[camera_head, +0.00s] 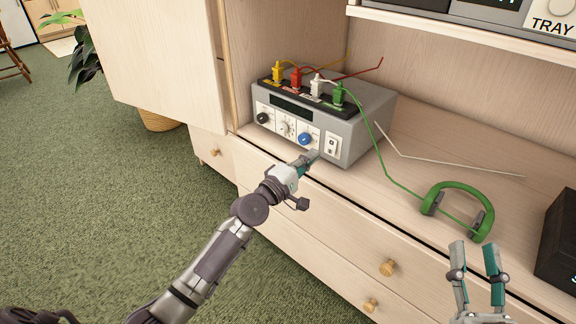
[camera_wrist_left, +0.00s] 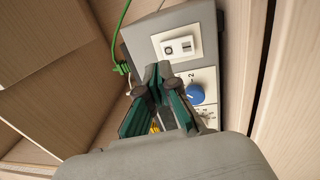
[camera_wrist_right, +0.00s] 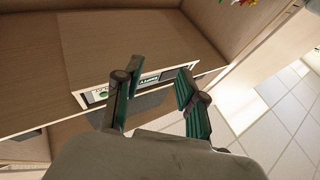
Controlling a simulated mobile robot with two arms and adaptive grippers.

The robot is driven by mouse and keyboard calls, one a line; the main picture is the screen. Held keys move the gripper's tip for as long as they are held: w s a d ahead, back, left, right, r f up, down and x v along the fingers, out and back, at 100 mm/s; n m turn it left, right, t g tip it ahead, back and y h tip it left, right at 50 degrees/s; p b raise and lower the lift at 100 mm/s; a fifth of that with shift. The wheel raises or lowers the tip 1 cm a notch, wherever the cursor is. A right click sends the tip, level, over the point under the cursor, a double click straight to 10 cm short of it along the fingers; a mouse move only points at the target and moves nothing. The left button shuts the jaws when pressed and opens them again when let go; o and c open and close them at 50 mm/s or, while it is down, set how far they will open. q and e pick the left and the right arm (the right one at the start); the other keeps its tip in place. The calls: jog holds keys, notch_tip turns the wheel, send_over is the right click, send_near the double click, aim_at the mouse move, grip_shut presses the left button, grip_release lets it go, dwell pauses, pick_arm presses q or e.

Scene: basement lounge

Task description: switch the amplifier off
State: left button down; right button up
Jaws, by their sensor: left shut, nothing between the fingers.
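The grey amplifier (camera_head: 357,130) stands on the cabinet shelf, with knobs and a white rocker switch (camera_head: 332,145) at the right of its front panel. In the left wrist view the switch (camera_wrist_left: 179,46) shows just beyond my fingertips; which side is pressed is too small to tell. My left gripper (camera_head: 309,158) is shut and empty, in front of the panel just below and left of the switch; it also shows in the left wrist view (camera_wrist_left: 159,70). Contact cannot be told. My right gripper (camera_head: 474,247) is open and empty, over the cabinet's front edge.
A blue knob (camera_head: 305,139) sits left of the switch. Yellow, red, white and green plugs stand on the amplifier's top. A green cable runs to green headphones (camera_head: 465,187) on the shelf. A dark box (camera_head: 560,240) stands at the right. An open cabinet door (camera_head: 160,60) is at the left.

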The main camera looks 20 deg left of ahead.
pick_arm(q)
jog(key=s+a+r+p, duration=0.1)
jog(key=s+a, duration=0.1)
jog(key=s, duration=0.4)
jog(key=shift+s+a, duration=0.3)
jog(key=shift+s, duration=0.1)
pick_arm(e)
notch_tip(320, 180, down, 6)
jog(key=g+h, duration=0.1)
jog(key=g, duration=0.3)
jog(key=shift+w+d+h, duration=0.3)
jog(key=shift+w+h, duration=0.1)
jog(key=shift+w, duration=0.05)
jog(key=shift+f, duration=0.1)
